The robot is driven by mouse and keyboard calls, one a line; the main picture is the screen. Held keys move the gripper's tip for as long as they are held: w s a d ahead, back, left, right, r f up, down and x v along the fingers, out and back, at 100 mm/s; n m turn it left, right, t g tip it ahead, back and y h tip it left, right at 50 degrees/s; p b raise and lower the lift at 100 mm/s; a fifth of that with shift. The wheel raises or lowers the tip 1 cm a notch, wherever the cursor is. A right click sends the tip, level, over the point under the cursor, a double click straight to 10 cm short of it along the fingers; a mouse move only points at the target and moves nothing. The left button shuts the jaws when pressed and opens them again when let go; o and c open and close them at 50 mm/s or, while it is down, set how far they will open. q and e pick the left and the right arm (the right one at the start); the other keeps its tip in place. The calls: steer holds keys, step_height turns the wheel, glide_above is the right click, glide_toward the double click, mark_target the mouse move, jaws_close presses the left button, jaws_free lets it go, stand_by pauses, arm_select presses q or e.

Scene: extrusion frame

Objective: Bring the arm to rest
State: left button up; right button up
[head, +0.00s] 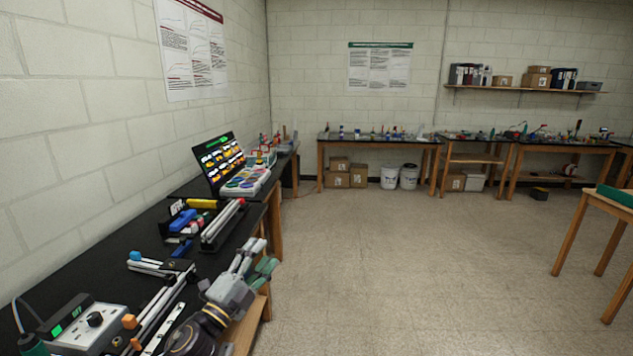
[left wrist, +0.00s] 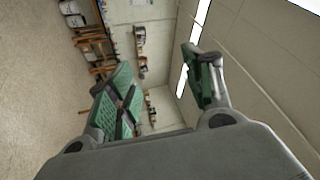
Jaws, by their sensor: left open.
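My left gripper (head: 257,262) is at the front right edge of the black bench (head: 207,262) in the head view, with its fingers pointing away into the room. In the left wrist view its green-padded fingers (left wrist: 165,90) are spread apart with nothing between them. Part of my left arm shows below it in the head view. My right gripper is in neither view.
Aluminium extrusions (head: 160,305), a soldering station (head: 88,322), blue and yellow tools and a lit screen (head: 219,161) crowd the bench. Open floor (head: 400,270) lies to the right. A wooden table (head: 600,203) stands at the far right.

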arm_select(q)
steer(key=s+a+f+n+g+y, duration=0.35)
steer(key=a+f+n+y, duration=0.2)
steer(key=f+n, duration=0.2)
steer(key=s+a+f+n+g+y, duration=0.2)
steer(key=s+a+f+n+y, duration=0.2)
steer(key=f+n+y, duration=0.4)
steer(key=s+f+n+g+h, duration=0.2)
steer(key=s+f+g, duration=0.4)
steer(key=s, duration=0.4)
steer(key=s+f+n+g+h, duration=0.15)
steer(key=s+f+g, duration=0.25)
steer(key=s+f, duration=0.55)
steer(key=s+f+g, duration=0.1)
steer(key=s+f, duration=0.1)
steer(key=f, duration=1.4)
steer(key=s+f+g, duration=0.1)
steer(key=s+f, duration=0.1)
steer(key=f, duration=1.4)
steer(key=s+a+f, duration=0.3)
steer(key=s+f, duration=1.6)
steer(key=s, duration=0.3)
steer(key=shift+a+f+m+g, duration=0.15)
steer(key=shift+f+m+g, duration=0.05)
steer(key=shift+m+g, duration=0.15)
